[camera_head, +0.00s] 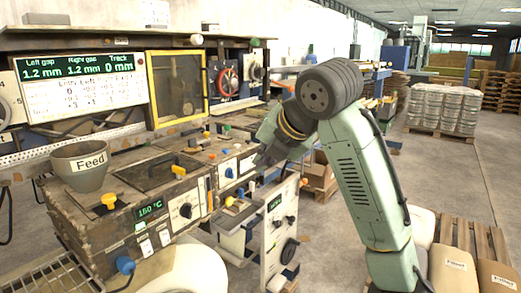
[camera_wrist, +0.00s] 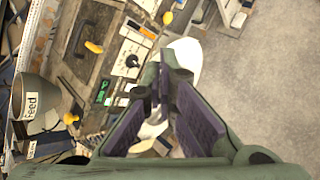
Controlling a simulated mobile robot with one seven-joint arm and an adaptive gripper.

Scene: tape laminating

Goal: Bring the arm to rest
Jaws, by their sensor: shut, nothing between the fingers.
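My arm (camera_head: 365,180) is raised and bent in front of the laminating machine, its elbow in the middle of the head view. My gripper (camera_wrist: 165,75) is shut and empty in the wrist view, its fingertips together. It hangs above the front of the machine and the floor and touches nothing that I can see. In the head view the gripper shows only in part, near the right end of the control panels, and its fingertips are hard to make out there.
The machine has a Feed hopper (camera_head: 80,165), a yellow-framed window (camera_head: 177,88), a gap display (camera_head: 80,85) and a 150 °C readout (camera_head: 149,209). A control cabinet (camera_head: 280,235) stands below my gripper. Filler sacks (camera_head: 452,270) lie on pallets at right. The aisle floor (camera_head: 445,175) is clear.

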